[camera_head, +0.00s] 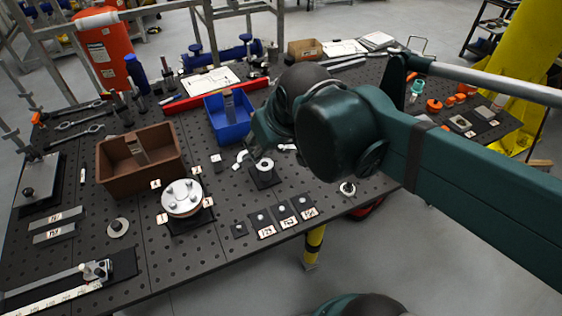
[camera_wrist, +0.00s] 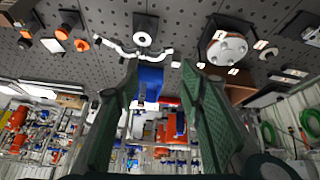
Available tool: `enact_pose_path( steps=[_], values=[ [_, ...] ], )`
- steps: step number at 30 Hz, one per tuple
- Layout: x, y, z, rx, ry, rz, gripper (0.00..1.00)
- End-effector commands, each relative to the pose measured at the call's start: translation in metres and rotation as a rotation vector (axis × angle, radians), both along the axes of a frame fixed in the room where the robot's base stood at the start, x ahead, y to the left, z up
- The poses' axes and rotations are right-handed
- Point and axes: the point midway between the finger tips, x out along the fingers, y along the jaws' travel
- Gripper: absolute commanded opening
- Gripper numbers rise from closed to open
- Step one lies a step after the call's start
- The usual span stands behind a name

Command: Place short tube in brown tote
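The brown tote (camera_head: 112,178) stands on the left of the perforated bench, with a grey bar-like piece inside; it also shows at the right in the wrist view (camera_wrist: 240,95). A pale ring-shaped piece, which looks like the short tube (camera_head: 264,164), rests on a black square pad in front of my gripper. It also shows at the top of the wrist view (camera_wrist: 143,39). My gripper (camera_wrist: 160,65) has its two green fingers spread, with nothing between them. In the head view, my gripper (camera_head: 262,140) is just behind the ring; its fingertips are hard to make out.
A blue bin (camera_head: 226,128) stands behind my gripper. A white jointed piece (camera_head: 241,156) lies close to the ring, partly hidden. A round bolted plate (camera_head: 182,198) stands between tote and ring. Several labelled dark plates (camera_head: 284,216) lie at the front edge.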

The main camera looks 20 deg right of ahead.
Motion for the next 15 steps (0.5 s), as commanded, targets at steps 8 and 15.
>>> enact_pose_path(
  steps=[8,15],
  values=[
    [-0.036,-0.014,-0.023,0.046,-0.044,-0.099,0.39],
    [-0.046,-0.019,-0.031,0.063,-0.058,-0.132,0.39]
  ],
)
